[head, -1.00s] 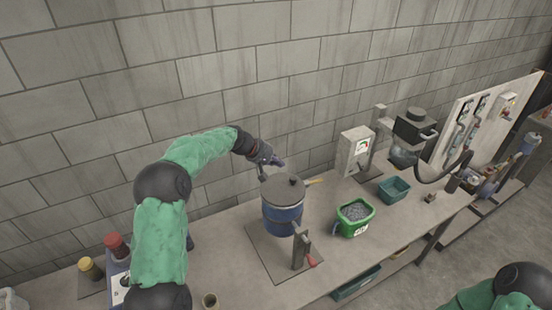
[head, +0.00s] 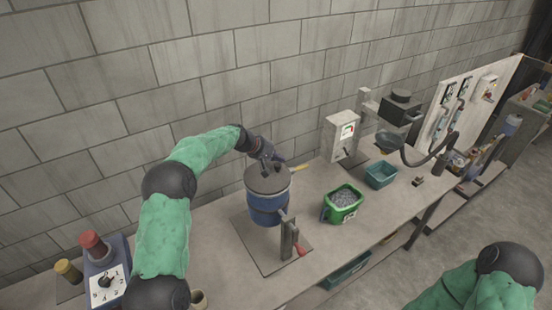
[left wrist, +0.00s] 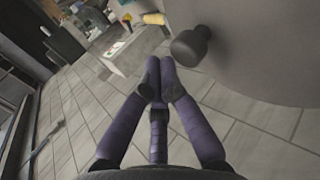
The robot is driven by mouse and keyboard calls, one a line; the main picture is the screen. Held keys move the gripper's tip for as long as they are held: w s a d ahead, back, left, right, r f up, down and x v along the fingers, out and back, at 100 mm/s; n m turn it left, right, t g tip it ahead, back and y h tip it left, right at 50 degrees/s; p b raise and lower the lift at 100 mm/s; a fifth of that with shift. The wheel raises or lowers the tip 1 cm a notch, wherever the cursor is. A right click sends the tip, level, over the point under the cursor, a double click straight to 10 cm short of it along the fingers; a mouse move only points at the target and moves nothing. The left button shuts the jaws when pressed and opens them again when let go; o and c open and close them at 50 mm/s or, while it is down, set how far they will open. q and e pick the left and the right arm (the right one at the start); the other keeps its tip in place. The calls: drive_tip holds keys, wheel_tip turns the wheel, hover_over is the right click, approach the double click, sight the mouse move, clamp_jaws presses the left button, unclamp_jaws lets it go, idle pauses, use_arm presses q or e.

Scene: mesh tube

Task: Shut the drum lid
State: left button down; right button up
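The blue drum (head: 268,208) stands on a plate on the bench, left of middle in the head view. Its round grey lid (head: 266,183) lies over the drum's top and looks roughly level; I cannot tell whether it is fully seated. My left gripper (head: 274,158) is at the lid's far edge, partly hiding it. In the left wrist view its purple-grey fingers (left wrist: 161,82) are together with nothing visible between them. The lid's dark knob (left wrist: 190,45) stands just to the right of the fingertips, apart from them in the picture. My right gripper is out of view.
A crank with a red handle (head: 301,250) sticks out at the drum's front. A green tub of grey pieces (head: 343,203) and a teal bin (head: 381,174) stand to the right. A control box with a red knob (head: 93,245) is at left. The wall is close behind.

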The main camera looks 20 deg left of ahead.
use_arm(q)
drive_tip(key=shift+d+f, duration=0.1)
drive_tip(key=shift+f, duration=0.1)
idle(0.4)
drive_tip(key=shift+r, duration=0.1)
wheel_tip(320, 180, up, 4)
drive_tip(key=shift+f+p, duration=0.1)
drive_tip(key=shift+p, duration=0.8)
wheel_tip(320, 180, up, 10)
drive_tip(key=b, duration=0.1)
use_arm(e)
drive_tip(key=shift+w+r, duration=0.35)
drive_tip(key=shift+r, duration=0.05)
